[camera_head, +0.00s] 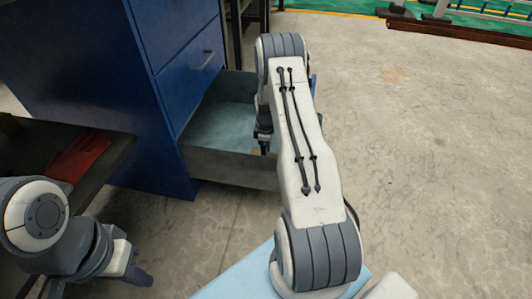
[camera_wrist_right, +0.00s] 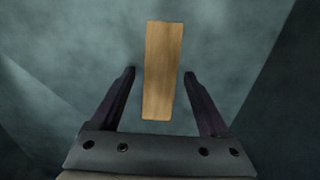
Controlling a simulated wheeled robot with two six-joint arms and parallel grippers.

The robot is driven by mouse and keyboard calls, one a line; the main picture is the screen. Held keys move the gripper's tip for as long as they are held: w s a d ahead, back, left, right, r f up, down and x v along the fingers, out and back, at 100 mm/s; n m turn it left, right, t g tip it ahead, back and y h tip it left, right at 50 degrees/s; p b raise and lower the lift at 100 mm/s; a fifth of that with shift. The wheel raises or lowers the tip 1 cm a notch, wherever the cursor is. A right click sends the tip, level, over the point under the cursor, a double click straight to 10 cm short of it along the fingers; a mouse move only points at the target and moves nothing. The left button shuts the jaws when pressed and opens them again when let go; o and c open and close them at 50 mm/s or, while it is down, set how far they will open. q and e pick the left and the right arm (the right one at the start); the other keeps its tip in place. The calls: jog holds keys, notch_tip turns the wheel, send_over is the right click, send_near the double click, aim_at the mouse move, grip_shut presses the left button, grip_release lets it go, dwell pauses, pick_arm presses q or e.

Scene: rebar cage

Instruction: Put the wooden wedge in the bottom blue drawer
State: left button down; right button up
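The wooden wedge (camera_wrist_right: 164,62) is a light brown block in the right wrist view. It lies between and beyond my right gripper's fingertips (camera_wrist_right: 159,74), with a gap on each side. That gripper is open. Bluish-grey drawer surfaces surround the wedge; whether it rests on the floor of the drawer is hard to tell. In the head view the bottom blue drawer (camera_head: 215,125) is pulled open, and my right gripper (camera_head: 264,142) is at its right part, mostly hidden by my arm. My left gripper (camera_head: 138,274) is at lower left, away from the drawer; its fingers are unclear.
The blue cabinet (camera_head: 90,65) stands at upper left, with a shut drawer and handle (camera_head: 203,60) above the open one. A dark table (camera_head: 105,150) with a red item (camera_head: 78,157) is at left. The concrete floor at right is clear.

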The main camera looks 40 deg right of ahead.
notch_tip(320, 180, up, 12)
jog(key=p, duration=0.8)
jog(key=s+a+r, duration=0.1)
jog(key=a+r, duration=0.7)
jog(key=a, duration=0.4)
jog(key=s+a+r, duration=0.1)
jog(key=a+r, duration=0.7)
jog(key=a, duration=0.4)
jog(key=s+a+r, duration=0.5)
jog(key=s+a, duration=0.4)
jog(key=a, duration=0.1)
jog(key=s+a+r, duration=0.1)
jog(key=s+a, duration=0.1)
jog(key=s, duration=0.6)
jog(key=s+a+r+y, duration=0.1)
jog(key=s, duration=0.8)
jog(key=shift+a+r+m, duration=0.3)
jog(key=shift+a+m, duration=0.1)
